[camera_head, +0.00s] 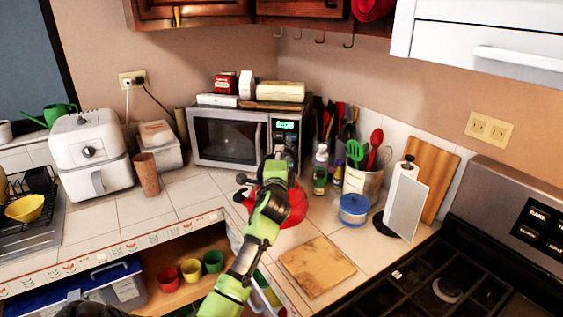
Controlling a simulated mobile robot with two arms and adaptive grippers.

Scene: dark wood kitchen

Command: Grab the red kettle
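The red kettle (297,206) stands on the tiled counter in front of the microwave. My green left arm crosses in front of it and hides much of its body; red shows on both sides of the arm. My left gripper (243,188) is at the arm's far end, close to the kettle's left side. Small dark parts show there, but the wrist blocks the view, so I cannot tell whether it is open, shut or touching the kettle. My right gripper is not in view.
The microwave (226,137) stands behind the kettle. A wooden board (317,266) lies in front to the right. A utensil pot (362,181), blue container (354,209) and paper-towel holder (401,198) stand right. A brown cup (147,174) is left. An open shelf holds cups below.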

